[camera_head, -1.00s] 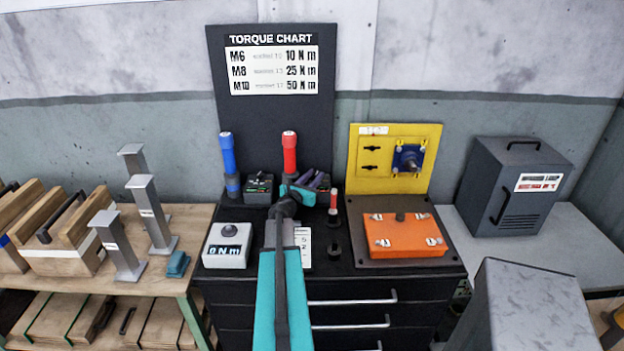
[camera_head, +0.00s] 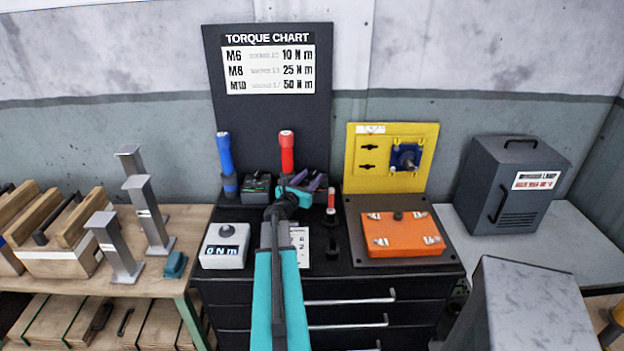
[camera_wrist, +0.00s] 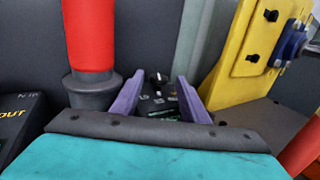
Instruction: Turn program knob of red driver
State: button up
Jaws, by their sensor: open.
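The red driver (camera_head: 287,152) stands upright behind my gripper, right of a blue driver (camera_head: 225,155). In the wrist view the red driver (camera_wrist: 90,35) rises at the left from a grey collar. A small dark program knob (camera_wrist: 158,78) with a white mark sits on a dark panel with small printed marks, right of the red handle. My gripper (camera_wrist: 160,88) is open, its two purple fingers on either side of the knob in the picture. I cannot tell whether they touch it. In the head view my gripper (camera_head: 308,185) partly covers the base of the red driver.
A grey box with a display (camera_head: 225,245) stands front left on the black bench. A short red-topped tool (camera_head: 331,202) stands close right of my gripper. Farther right are a yellow panel (camera_head: 360,180) and an orange plate (camera_head: 400,245). The torque chart board (camera_head: 268,120) rises behind.

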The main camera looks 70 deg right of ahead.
jog(key=shift+w+a+b, duration=0.15)
jog(key=shift+a+b, duration=0.45)
jog(key=shift+a, duration=1.5)
jog(key=shift+w+a+b, duration=0.2)
jog(key=shift+a+b, duration=0.35)
jog(key=shift+a, duration=1.55)
jog(key=shift+w+a+b, duration=0.15)
jog(key=shift+a+b, duration=0.45)
jog(key=shift+a, duration=1.5)
